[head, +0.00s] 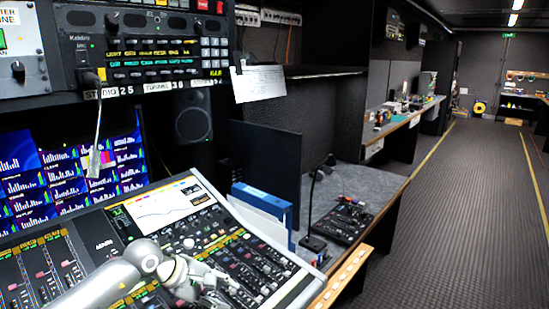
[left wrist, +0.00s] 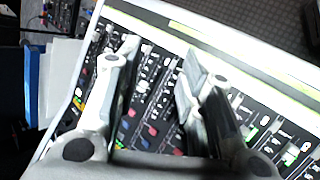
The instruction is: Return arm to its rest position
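My left arm (head: 105,283) comes in from the lower left over the mixing console (head: 180,212). My left gripper (head: 215,297) is above the console's fader area, pointing to the right. In the left wrist view its two fingers (left wrist: 157,75) are spread apart, with only console faders and buttons showing between them. It holds nothing. I cannot tell from these views whether the fingers touch the console. My right arm and gripper are not in view.
A rack intercom panel (head: 140,48) and a speaker (head: 192,117) are above the console. A gooseneck lamp (head: 313,200) and blue binders (head: 262,200) stand to its right. A small control panel (head: 340,222) lies on the desk. The aisle floor (head: 470,190) is clear.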

